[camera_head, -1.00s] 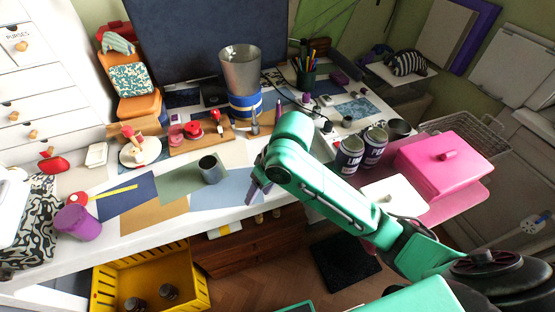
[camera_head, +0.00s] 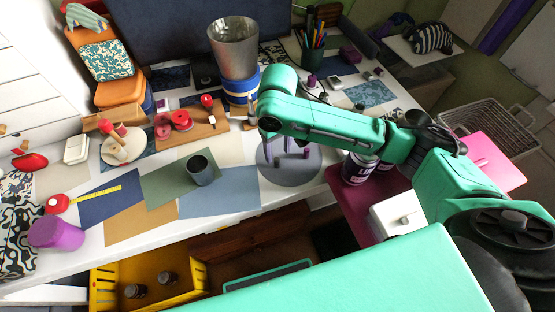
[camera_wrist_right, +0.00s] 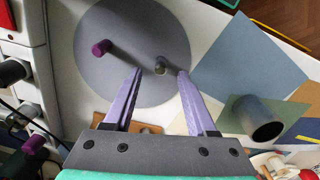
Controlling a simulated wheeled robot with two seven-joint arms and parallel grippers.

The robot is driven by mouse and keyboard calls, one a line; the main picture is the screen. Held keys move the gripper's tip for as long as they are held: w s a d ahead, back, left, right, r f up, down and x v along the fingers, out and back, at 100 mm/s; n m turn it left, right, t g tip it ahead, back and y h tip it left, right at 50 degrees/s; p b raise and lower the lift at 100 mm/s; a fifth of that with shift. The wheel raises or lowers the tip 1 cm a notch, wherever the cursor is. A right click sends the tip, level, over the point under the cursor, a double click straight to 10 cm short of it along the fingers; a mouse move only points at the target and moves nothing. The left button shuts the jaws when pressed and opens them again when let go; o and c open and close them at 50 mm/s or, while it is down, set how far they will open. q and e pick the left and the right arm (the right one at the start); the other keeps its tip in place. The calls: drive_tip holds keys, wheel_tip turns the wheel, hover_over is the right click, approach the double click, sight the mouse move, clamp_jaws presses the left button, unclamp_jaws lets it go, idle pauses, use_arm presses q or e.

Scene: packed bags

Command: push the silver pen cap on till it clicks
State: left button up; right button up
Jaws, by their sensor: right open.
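My right gripper (camera_head: 296,149) is open, with purple fingers pointing down over a round grey mat (camera_head: 303,177) on the white table. In the right wrist view the open fingers (camera_wrist_right: 160,73) point at a small upright grey-olive cylinder (camera_wrist_right: 161,66) on the mat (camera_wrist_right: 110,85). It appears between the fingertips, and I see no grip on it. It may be the silver cap or the pen, but I cannot tell which. A short purple cylinder (camera_wrist_right: 101,48) stands on the mat, left of the fingers. My left gripper is not in view.
A grey cup (camera_head: 201,170) stands on coloured sheets left of the mat, and also shows in the wrist view (camera_wrist_right: 262,122). Dark tins (camera_head: 357,169) stand to the right. A power strip (camera_wrist_right: 22,28) with plugs and cables lies beside the mat. The table's front edge is close.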

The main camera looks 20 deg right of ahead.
sight(277, 159)
wheel_tip(277, 159, down, 5)
drive_tip(key=shift+a+r, duration=0.1)
drive_tip(key=shift+r, duration=0.1)
drive_tip(key=shift+f, duration=0.2)
drive_tip(key=shift+w, duration=0.1)
drive_tip(key=shift+c, duration=0.4)
clamp_jaws()
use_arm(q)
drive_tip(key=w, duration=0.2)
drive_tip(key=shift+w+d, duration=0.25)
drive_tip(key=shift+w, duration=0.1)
use_arm(e)
drive_tip(key=shift+r, duration=0.1)
